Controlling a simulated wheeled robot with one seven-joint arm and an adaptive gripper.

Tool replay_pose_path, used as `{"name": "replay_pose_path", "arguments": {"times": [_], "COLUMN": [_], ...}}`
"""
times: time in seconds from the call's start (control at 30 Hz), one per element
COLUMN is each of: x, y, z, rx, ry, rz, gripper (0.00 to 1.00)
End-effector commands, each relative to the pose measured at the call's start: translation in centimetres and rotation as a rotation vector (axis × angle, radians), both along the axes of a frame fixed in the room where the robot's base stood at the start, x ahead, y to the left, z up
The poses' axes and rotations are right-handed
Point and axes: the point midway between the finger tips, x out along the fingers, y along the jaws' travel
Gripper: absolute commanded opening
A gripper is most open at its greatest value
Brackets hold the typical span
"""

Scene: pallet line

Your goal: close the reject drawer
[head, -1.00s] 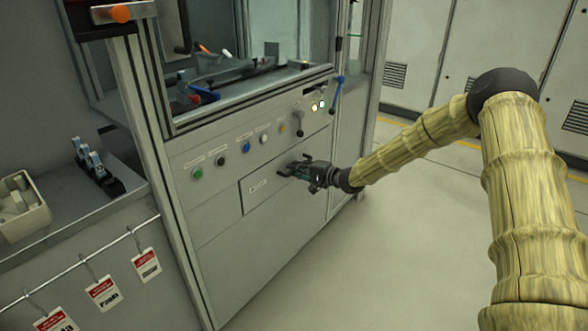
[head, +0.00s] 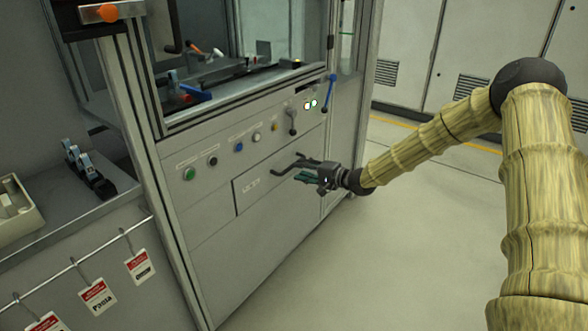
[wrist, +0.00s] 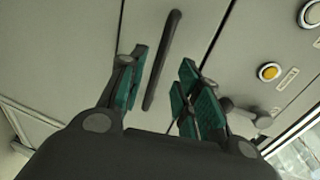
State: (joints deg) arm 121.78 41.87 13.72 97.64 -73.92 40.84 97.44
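The reject drawer (head: 252,188) is a grey front with a small white label in the machine's lower panel. It looks about level with the panel around it, and I see no clear gap. Its dark bar handle (head: 284,168) shows left of my gripper (head: 305,170). In the wrist view the handle (wrist: 162,60) stands between and beyond my gripper's teal-padded fingers (wrist: 158,95). The fingers are apart, with nothing held, and do not visibly touch the handle.
Above the drawer is a row of buttons, including a green one (head: 189,174), and a blue lever (head: 329,92). A shelf (head: 75,215) with a cream bin (head: 18,212) and hanging red-white tags stands at the left. The floor (head: 400,240) at the right is open.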

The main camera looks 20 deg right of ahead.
Motion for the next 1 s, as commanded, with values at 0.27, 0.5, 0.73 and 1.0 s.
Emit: {"name": "replay_pose_path", "arguments": {"times": [0.27,0.5,0.73,1.0], "x": [-3.4,-4.6,-4.8,-4.7], "y": [-2.4,-3.2,-3.2,-3.2], "z": [0.9,1.2,1.2,1.2], "rx": [0.0,0.0,0.0,0.0], "ry": [-0.001,-0.001,-0.001,0.0], "rz": [-0.002,-0.001,-0.001,0.0], "gripper": [0.33,0.33,0.33,0.33]}}
